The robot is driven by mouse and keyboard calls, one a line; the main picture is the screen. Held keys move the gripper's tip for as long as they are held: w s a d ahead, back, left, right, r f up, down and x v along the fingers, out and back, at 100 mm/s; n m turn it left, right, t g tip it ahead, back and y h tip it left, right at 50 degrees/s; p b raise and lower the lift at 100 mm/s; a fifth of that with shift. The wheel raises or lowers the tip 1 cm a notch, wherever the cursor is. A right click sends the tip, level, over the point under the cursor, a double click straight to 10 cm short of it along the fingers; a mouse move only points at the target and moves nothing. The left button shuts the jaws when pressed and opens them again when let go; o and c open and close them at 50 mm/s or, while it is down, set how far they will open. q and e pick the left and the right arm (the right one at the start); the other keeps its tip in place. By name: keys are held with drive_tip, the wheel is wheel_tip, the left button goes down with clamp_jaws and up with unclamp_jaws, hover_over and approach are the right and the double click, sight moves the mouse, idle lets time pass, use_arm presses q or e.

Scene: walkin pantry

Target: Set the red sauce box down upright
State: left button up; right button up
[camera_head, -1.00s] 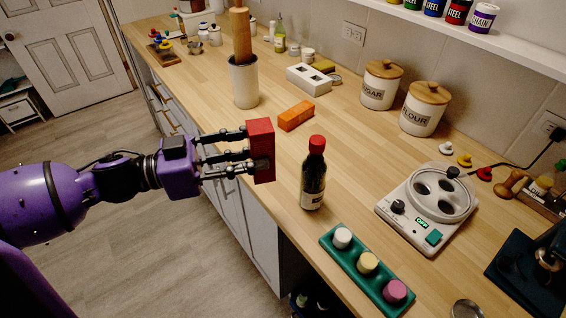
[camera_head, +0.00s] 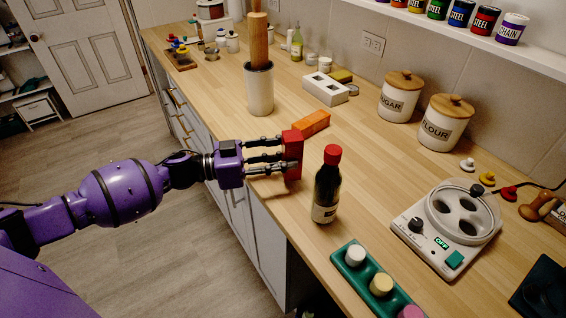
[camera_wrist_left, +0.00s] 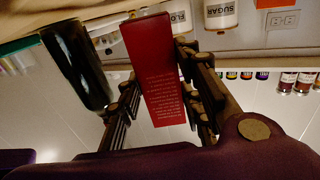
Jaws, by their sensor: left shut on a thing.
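The red sauce box (camera_head: 292,152) is upright between the fingers of my left gripper (camera_head: 284,155), over the front part of the wooden counter in the head view. My left gripper is shut on it. The box also shows in the left wrist view (camera_wrist_left: 155,70), with a finger on each side. Whether its bottom touches the counter I cannot tell. A dark sauce bottle with a red cap (camera_head: 326,185) stands just right of the box and apart from it. My right gripper is not in view.
An orange box (camera_head: 313,123) lies just behind the red box. A white crock (camera_head: 259,90) with a rolling pin stands farther back left. A green tray (camera_head: 364,283) with several round pieces is at the front, and a white appliance (camera_head: 449,226) is at right.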

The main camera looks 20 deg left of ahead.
use_arm(q)
drive_tip(key=shift+f, duration=0.9)
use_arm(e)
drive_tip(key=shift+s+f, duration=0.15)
use_arm(q)
drive_tip(key=o, duration=1.1)
drive_tip(key=shift+f, duration=0.15)
drive_tip(key=shift+o, duration=0.8)
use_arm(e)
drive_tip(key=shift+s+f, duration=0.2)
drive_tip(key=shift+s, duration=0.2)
